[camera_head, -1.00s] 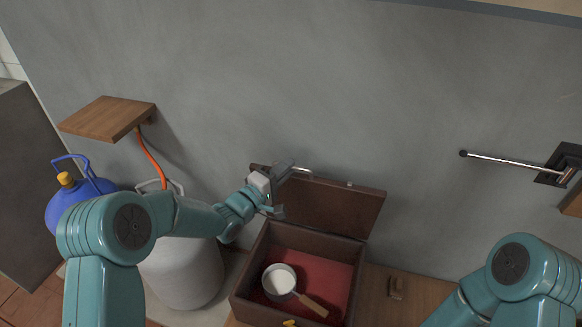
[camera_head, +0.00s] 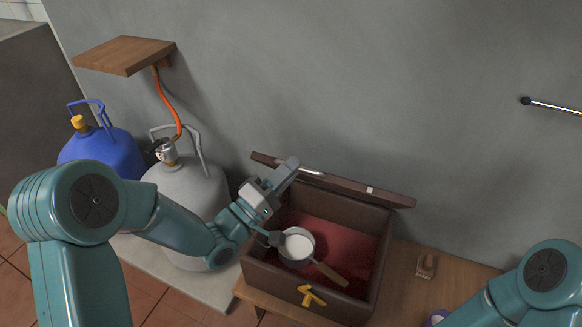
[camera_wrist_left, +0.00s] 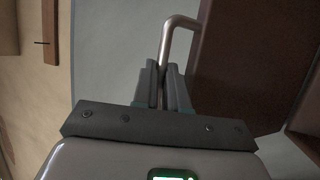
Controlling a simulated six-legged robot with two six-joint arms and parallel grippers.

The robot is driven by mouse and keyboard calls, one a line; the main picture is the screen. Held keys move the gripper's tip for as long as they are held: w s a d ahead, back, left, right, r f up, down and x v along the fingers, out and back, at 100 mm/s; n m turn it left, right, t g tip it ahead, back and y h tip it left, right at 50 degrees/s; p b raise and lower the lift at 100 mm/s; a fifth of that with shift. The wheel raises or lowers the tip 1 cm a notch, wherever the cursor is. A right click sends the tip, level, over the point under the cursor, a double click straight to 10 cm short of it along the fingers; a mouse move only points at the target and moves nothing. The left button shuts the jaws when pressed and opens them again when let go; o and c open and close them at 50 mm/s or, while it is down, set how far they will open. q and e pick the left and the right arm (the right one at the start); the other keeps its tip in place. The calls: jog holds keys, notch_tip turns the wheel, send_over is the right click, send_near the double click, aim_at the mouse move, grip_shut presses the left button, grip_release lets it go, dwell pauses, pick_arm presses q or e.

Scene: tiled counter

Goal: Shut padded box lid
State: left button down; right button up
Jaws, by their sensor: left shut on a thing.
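The brown box (camera_head: 262,274) stands on the wooden counter, with a red padded inside (camera_head: 345,238). Its brown lid (camera_head: 345,188) is raised at the back, tilted forward over the rear of the box. A metal handle (camera_head: 312,172) is on the lid's edge; it also shows as a bent bar in the left wrist view (camera_wrist_left: 178,22). My left gripper (camera_head: 288,170) is shut on this handle, its fingers close around the bar in the wrist view (camera_wrist_left: 163,88). A small pan (camera_head: 298,246) with white inside and a wooden handle lies in the box. My right gripper is out of view.
A yellow latch (camera_head: 308,296) is on the box front. A grey gas bottle (camera_head: 185,190) and a blue one (camera_head: 100,150) stand at left under a wooden shelf (camera_head: 125,55). A small wooden piece (camera_head: 427,267) lies right of the box. The grey wall rises behind.

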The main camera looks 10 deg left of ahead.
pick_arm(q)
jog(key=shift+f, duration=0.1)
jog(key=c, duration=1.2)
grip_release()
jog(key=shift+w, duration=0.1)
